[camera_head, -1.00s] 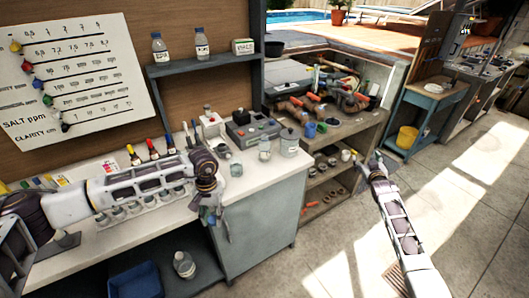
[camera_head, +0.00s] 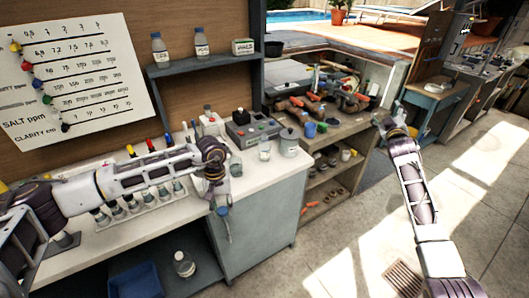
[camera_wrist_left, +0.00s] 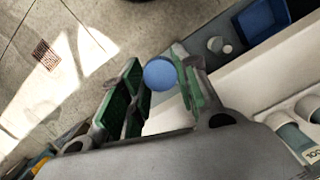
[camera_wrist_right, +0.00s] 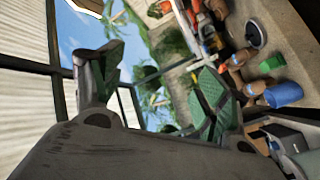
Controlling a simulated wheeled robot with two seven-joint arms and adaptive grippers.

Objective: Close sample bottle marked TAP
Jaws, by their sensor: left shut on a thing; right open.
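My left gripper (camera_head: 222,207) hangs just off the front edge of the white counter, fingers downward. It is shut on a round blue cap (camera_wrist_left: 160,73), seen between the green finger pads in the left wrist view. I cannot tell whether anything is under the cap. My right gripper (camera_head: 384,119) is open and empty, raised near the tool bench; its spread fingers also show in the right wrist view (camera_wrist_right: 158,78). Two labelled bottles stand on the wall shelf, one left (camera_head: 159,48) and one right (camera_head: 202,43). No TAP marking is readable.
The counter (camera_head: 270,180) holds a row of small bottles, a grey meter (camera_head: 250,131), a clear jar (camera_head: 265,150) and a grey canister (camera_head: 289,143). The floor at right is open.

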